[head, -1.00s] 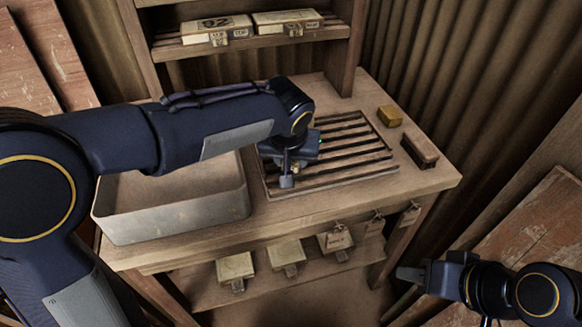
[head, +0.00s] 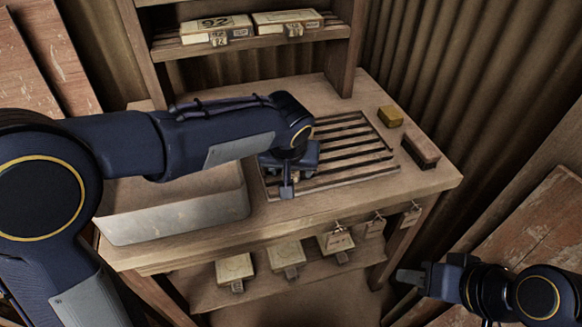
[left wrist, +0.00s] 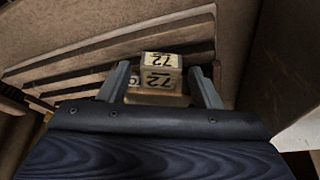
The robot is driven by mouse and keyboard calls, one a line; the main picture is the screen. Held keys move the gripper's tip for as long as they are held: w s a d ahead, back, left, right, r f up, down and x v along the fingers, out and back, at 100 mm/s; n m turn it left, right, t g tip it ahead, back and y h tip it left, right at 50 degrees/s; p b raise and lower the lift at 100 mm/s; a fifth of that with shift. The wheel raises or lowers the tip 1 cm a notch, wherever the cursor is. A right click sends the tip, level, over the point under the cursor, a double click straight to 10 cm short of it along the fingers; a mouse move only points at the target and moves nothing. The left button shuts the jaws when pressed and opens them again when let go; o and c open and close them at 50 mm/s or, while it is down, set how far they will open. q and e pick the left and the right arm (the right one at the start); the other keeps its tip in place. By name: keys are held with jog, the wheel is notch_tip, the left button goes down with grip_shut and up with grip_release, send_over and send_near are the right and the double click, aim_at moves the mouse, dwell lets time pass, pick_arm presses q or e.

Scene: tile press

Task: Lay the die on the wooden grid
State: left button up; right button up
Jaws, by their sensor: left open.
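The die, a pale block marked 72 in black on two faces, shows in the left wrist view (left wrist: 161,68). It sits between the parted fingers of my left gripper (left wrist: 158,80), with the slats of the wooden grid (left wrist: 85,72) just behind it. In the head view my left gripper (head: 290,184) is low over the near left corner of the grid (head: 362,152); the die is mostly hidden there by the gripper. The left fingers stand apart, with a small gap visible beside the die. My right gripper (head: 410,277) is off the bench at lower right; its finger gap is unclear.
A grey metal tray (head: 180,222) stands left of the grid. Tagged blocks sit on the upper shelf (head: 250,46) and the lower shelf (head: 260,290).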

pick_arm(q)
jog(key=shift+r, duration=0.3)
jog(key=p+v, duration=0.2)
jog(key=v, duration=0.9)
jog(key=shift+s+r, duration=0.15)
jog(key=shift+r, duration=0.25)
jog(key=s+a+r+n+h+p, duration=0.1)
jog(key=s+a+r+p, duration=0.2)
jog(key=a, duration=0.5)
jog(key=s+a+h+p, duration=0.1)
jog(key=s+a+p, duration=0.3)
jog(key=s+a, duration=0.25)
jog(key=s+a+f+n+t+h+p, duration=0.1)
jog(key=s+a+p, duration=0.3)
jog(key=s, duration=0.6)
jog(key=shift+p, duration=0.35)
